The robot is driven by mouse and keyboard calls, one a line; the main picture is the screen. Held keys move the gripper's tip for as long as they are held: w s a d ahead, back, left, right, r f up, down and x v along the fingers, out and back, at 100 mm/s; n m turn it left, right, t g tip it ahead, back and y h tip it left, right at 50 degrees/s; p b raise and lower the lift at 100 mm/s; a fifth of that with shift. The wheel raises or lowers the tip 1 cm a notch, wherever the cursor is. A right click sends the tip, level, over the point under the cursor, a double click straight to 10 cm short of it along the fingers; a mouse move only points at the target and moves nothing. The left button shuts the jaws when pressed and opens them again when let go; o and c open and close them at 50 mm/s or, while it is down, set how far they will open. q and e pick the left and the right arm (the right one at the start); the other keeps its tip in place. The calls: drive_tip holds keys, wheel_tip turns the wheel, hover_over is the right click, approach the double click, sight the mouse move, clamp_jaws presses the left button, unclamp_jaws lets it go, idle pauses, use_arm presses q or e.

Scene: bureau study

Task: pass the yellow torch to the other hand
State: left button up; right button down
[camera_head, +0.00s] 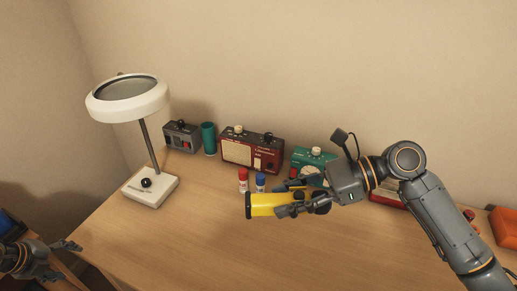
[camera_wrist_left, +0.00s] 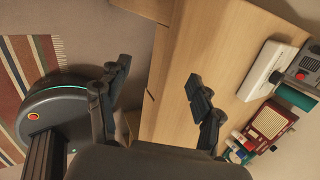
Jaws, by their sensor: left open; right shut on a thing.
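The yellow torch (camera_head: 266,205) is held by my right gripper (camera_head: 290,197) above the desk, right of the middle in the head view. It lies roughly level, with its yellow body pointing left and a dark part showing at the right behind the fingers. The right fingers are shut on it. My left gripper (camera_head: 68,257) is open and empty at the lower left, beside the desk's left edge and far from the torch. In the left wrist view its two fingers (camera_wrist_left: 158,82) are spread apart with nothing between them.
A white magnifier lamp (camera_head: 152,190) stands on the desk (camera_head: 185,240) at the left. A grey box (camera_head: 181,136), teal cylinder (camera_head: 208,138), red radio (camera_head: 252,150) and green device (camera_head: 313,163) line the wall. Red (camera_head: 243,180) and blue (camera_head: 261,182) small bottles stand near the torch. The front desk is clear.

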use_arm(q)
drive_tip(key=w+d+r+m+h, duration=0.3)
drive_tip(key=w+d+r+h, duration=0.1)
drive_tip(key=d+r, duration=0.85)
drive_tip(key=w+d+r+m+h, duration=0.2)
drive_tip(key=w+d+r+h, duration=0.15)
drive_tip(key=d+r, duration=0.85)
drive_tip(key=s+d+r+m+g, duration=0.5)
drive_tip(key=s+d+r+m, duration=0.15)
drive_tip(key=r, duration=0.35)
drive_tip(key=s+d+r+m+g, duration=0.55)
drive_tip(key=s+r, duration=0.25)
drive_tip(key=r, duration=0.3)
use_arm(e)
drive_tip(key=shift+s, duration=0.1)
drive_tip(key=shift+r, duration=0.1)
drive_tip(key=shift+d, duration=0.15)
use_arm(q)
drive_tip(key=m+t+y, duration=0.5)
drive_tip(key=m+y, duration=0.4)
drive_tip(key=m, duration=0.4)
hover_over(259, 198)
wheel_tip(259, 198, down, 10)
drive_tip(key=shift+h, duration=0.25)
wheel_tip(259, 198, down, 12)
drive_tip(key=shift+f, duration=0.1)
